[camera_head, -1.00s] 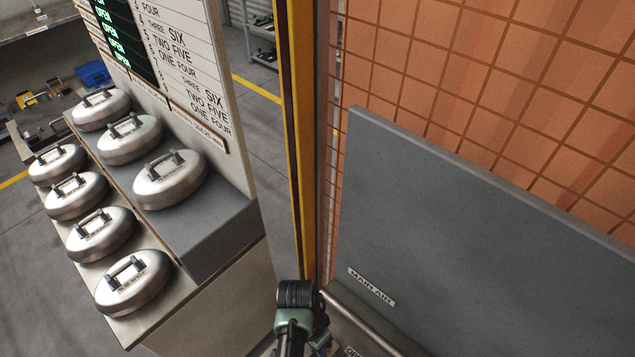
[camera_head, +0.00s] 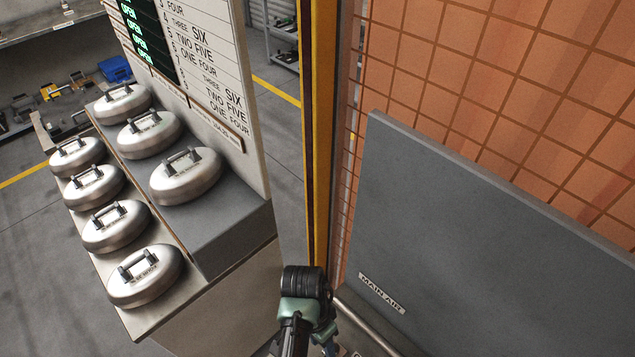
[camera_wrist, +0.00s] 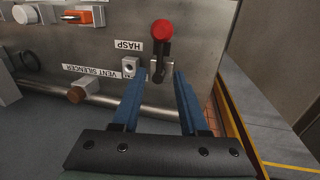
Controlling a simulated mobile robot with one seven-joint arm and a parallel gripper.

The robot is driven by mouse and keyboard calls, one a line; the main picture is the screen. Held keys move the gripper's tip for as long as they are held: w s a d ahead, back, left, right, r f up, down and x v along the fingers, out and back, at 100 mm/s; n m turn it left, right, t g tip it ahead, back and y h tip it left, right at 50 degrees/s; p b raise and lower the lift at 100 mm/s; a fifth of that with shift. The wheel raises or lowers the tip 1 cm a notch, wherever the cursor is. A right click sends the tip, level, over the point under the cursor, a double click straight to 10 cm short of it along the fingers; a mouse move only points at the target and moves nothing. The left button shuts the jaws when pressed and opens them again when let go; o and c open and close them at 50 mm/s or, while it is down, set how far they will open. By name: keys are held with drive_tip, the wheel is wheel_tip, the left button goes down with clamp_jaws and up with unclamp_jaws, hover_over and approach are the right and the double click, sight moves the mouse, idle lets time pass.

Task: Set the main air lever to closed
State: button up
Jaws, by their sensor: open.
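In the wrist view a lever with a red knob (camera_wrist: 162,30) and a dark shaft is mounted on a metal panel (camera_wrist: 205,45). I take it to be the main air lever; its own name label does not show there. My gripper (camera_wrist: 158,82) is open, with its two blue fingers pointing at the panel. The lower end of the lever appears between the fingertips; I cannot tell whether they touch it. In the head view a MAIN AIR label (camera_head: 382,292) is on a grey panel (camera_head: 480,230). The lever is not visible there.
A HASP label (camera_wrist: 129,46), a VENT SILENCER label (camera_wrist: 92,70) and a brownish fitting (camera_wrist: 82,91) are beside the lever. A pipe (camera_wrist: 150,113) runs below. In the head view, a yellow post (camera_head: 318,150) and a bench of metal domes (camera_head: 185,177) stand left of the panel.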

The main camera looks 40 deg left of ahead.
wheel_tip(320, 180, up, 8)
drive_tip(key=a, duration=0.1)
drive_tip(key=shift+a+b, duration=0.3)
drive_tip(key=shift+b, duration=0.05)
idle(0.3)
